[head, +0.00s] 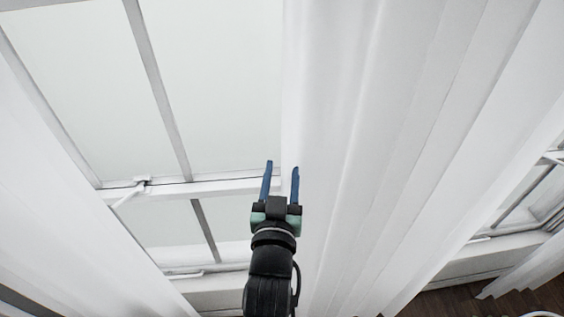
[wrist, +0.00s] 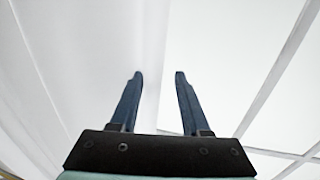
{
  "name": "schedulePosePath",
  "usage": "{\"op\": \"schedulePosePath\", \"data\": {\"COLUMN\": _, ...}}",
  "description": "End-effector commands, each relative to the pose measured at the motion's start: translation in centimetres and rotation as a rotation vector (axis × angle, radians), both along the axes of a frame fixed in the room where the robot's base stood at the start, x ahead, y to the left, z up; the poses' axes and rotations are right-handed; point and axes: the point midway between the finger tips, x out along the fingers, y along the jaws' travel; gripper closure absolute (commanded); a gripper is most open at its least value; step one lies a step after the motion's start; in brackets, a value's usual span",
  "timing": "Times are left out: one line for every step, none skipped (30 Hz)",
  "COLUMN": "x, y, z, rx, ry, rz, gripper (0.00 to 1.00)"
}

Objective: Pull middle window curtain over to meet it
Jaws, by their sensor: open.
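A white pleated curtain (head: 400,120) hangs to the right of the window panes in the head view. Another white curtain (head: 50,215) hangs at the left, with bare window (head: 215,80) between the two. My gripper (head: 281,167) is open, at the left edge of the right-hand curtain. In the wrist view the curtain (wrist: 85,60) fills the left and the window the right. Its edge runs down between the two blue fingers (wrist: 159,74). The fingers are apart, and I cannot tell whether they touch the cloth.
White window bars (head: 160,90) and a latch (head: 141,182) show on the window. A sill (head: 212,283) runs below it. Another window (head: 525,200) and a further curtain (head: 530,268) stand at the right, above dark wooden floor (head: 450,300).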

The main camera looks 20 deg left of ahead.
Motion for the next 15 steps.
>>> {"op": "schedulePosePath", "data": {"x": 0.41, "y": 0.16, "z": 0.14, "rx": 0.0, "ry": 0.0, "rz": 0.0, "gripper": 0.54}}
{"op": "schedulePosePath", "data": {"x": 0.58, "y": 0.22, "z": 0.16, "rx": 0.0, "ry": -0.001, "rz": 0.001, "gripper": 0.54}}
{"op": "schedulePosePath", "data": {"x": 0.76, "y": 0.29, "z": 0.14, "rx": 0.0, "ry": -0.001, "rz": 0.001, "gripper": 0.54}}
{"op": "schedulePosePath", "data": {"x": 0.86, "y": 0.32, "z": 0.09, "rx": 0.0, "ry": -0.001, "rz": 0.001, "gripper": 0.54}}
{"op": "schedulePosePath", "data": {"x": 0.93, "y": 0.36, "z": 0.04, "rx": 0.0, "ry": 0.0, "rz": 0.001, "gripper": 0.54}}
{"op": "schedulePosePath", "data": {"x": 1.0, "y": 0.38, "z": 0.02, "rx": 0.001, "ry": 0.0, "rz": 0.001, "gripper": 0.54}}
{"op": "schedulePosePath", "data": {"x": 1.04, "y": 0.4, "z": 0.01, "rx": 0.001, "ry": 0.0, "rz": 0.001, "gripper": 0.54}}
{"op": "schedulePosePath", "data": {"x": 1.06, "y": 0.4, "z": 0.0, "rx": 0.0, "ry": 0.0, "rz": 0.001, "gripper": 0.54}}
{"op": "schedulePosePath", "data": {"x": 1.06, "y": 0.4, "z": 0.0, "rx": 0.001, "ry": 0.0, "rz": 0.001, "gripper": 0.54}}
{"op": "schedulePosePath", "data": {"x": 1.05, "y": 0.41, "z": -0.01, "rx": 0.001, "ry": 0.0, "rz": 0.001, "gripper": 0.54}}
{"op": "schedulePosePath", "data": {"x": 1.05, "y": 0.41, "z": -0.01, "rx": 0.001, "ry": 0.0, "rz": 0.001, "gripper": 0.54}}
{"op": "schedulePosePath", "data": {"x": 1.04, "y": 0.41, "z": -0.02, "rx": 0.001, "ry": 0.0, "rz": 0.001, "gripper": 0.54}}
{"op": "schedulePosePath", "data": {"x": 1.04, "y": 0.41, "z": -0.01, "rx": 0.001, "ry": 0.0, "rz": 0.001, "gripper": 0.54}}
{"op": "schedulePosePath", "data": {"x": 1.03, "y": 0.41, "z": -0.01, "rx": 0.001, "ry": 0.0, "rz": 0.001, "gripper": 0.54}}
{"op": "schedulePosePath", "data": {"x": 1.04, "y": 0.4, "z": -0.01, "rx": 0.001, "ry": 0.0, "rz": 0.001, "gripper": 0.61}}
